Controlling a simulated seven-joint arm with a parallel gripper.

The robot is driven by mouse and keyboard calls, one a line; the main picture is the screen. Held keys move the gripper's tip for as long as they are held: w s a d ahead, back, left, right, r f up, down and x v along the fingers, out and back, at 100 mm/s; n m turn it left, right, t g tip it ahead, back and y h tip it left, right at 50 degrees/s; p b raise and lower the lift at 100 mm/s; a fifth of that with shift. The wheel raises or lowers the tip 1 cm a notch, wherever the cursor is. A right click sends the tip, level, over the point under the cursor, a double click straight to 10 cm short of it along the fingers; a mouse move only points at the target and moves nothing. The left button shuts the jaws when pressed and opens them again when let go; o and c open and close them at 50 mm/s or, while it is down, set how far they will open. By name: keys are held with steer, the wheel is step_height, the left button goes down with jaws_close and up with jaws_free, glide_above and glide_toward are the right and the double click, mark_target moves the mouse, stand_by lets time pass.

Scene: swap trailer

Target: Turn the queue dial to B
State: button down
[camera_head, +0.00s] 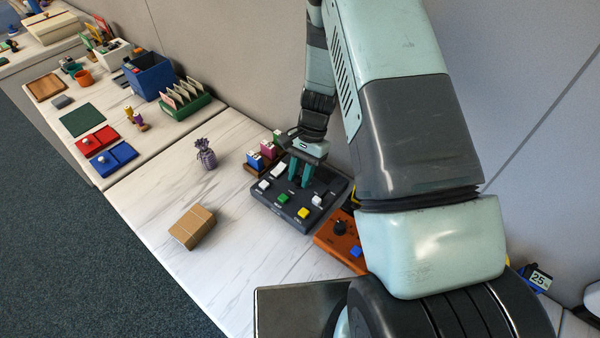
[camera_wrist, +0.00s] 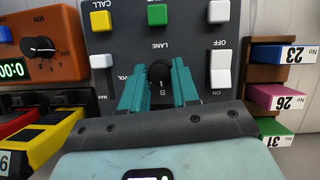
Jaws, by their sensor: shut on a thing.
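The dial (camera_wrist: 159,72) is a small black knob on the dark control panel (camera_wrist: 188,22). The letter B shows just below it in the wrist view, and lettering like LANE stands above it. My gripper (camera_wrist: 160,78) has its two teal fingers on either side of the knob, shut on it. The direction of the dial's pointer cannot be made out. In the head view, my gripper (camera_head: 299,184) points down onto the panel (camera_head: 277,212), and its fingers hide the dial.
The panel also carries a yellow button (camera_wrist: 101,20), a green button (camera_wrist: 157,15) and a white OFF/ON switch (camera_wrist: 221,68). An orange timer box (camera_head: 335,245) with its own black knob stands beside it. Numbered blocks (camera_head: 255,161) stand on the other side. A cardboard box (camera_head: 192,227) lies on the table.

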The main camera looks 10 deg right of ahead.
steer(key=shift+m, duration=0.6)
steer(key=c, duration=0.9)
jaws_free()
steer(key=shift+w+d+r+t, duration=0.2)
steer(key=shift+r+t, duration=0.1)
steer(key=shift+r, duration=0.15)
steer(key=r, duration=0.9)
steer(key=shift+w+d, duration=0.2)
steer(key=shift+d, duration=0.05)
